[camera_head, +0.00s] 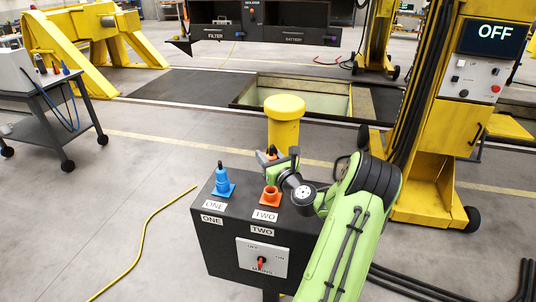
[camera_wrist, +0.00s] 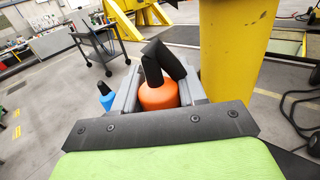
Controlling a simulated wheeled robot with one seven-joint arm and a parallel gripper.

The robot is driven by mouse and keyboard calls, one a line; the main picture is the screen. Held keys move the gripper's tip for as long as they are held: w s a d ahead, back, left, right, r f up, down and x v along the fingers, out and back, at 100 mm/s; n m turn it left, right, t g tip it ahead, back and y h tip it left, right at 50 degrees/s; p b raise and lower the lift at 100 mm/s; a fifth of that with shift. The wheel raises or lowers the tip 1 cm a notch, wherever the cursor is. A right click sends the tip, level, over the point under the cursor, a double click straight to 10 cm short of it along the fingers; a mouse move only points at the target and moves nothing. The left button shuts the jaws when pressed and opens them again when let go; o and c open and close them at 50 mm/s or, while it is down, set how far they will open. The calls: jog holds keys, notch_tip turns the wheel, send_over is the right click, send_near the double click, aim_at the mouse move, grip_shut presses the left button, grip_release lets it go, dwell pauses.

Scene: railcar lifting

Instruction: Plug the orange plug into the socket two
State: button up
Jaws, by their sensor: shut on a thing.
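The orange plug (camera_wrist: 158,97) with its black top sits between the grey jaws of my gripper (camera_wrist: 160,88), which is shut on it. In the head view the plug (camera_head: 271,155) shows only in part beside my gripper (camera_head: 280,160). The orange socket two (camera_head: 270,197) is on top of the dark box, behind a "TWO" label, and looks empty. The held plug appears above and behind this socket, apart from it. The plug's lower end is hidden.
A blue plug (camera_head: 222,182) stands upright in socket one. The box front carries a mains switch (camera_head: 262,263) with a red knob. A yellow post (camera_head: 284,125) stands behind the box. A yellow lifting column (camera_head: 435,120) with an OFF screen stands right. A grey cart (camera_head: 60,105) is left.

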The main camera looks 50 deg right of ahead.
notch_tip(320, 180, down, 5)
jog(key=b, duration=0.2)
jog(key=shift+r+b, duration=0.2)
jog(key=shift+b, duration=0.2)
jog(key=shift+r+p, duration=0.1)
jog(key=shift+p, duration=0.6)
dwell(0.8)
jog(key=shift+f+b, duration=1.45)
jog(key=shift+f, duration=0.6)
jog(key=o, duration=1.2)
jog(key=shift+s, duration=0.1)
jog(key=b+v, duration=0.1)
jog(key=v, duration=1.4)
jog(key=shift+s+a, duration=0.25)
jog(key=shift+s, duration=0.05)
jog(key=shift+w, duration=0.15)
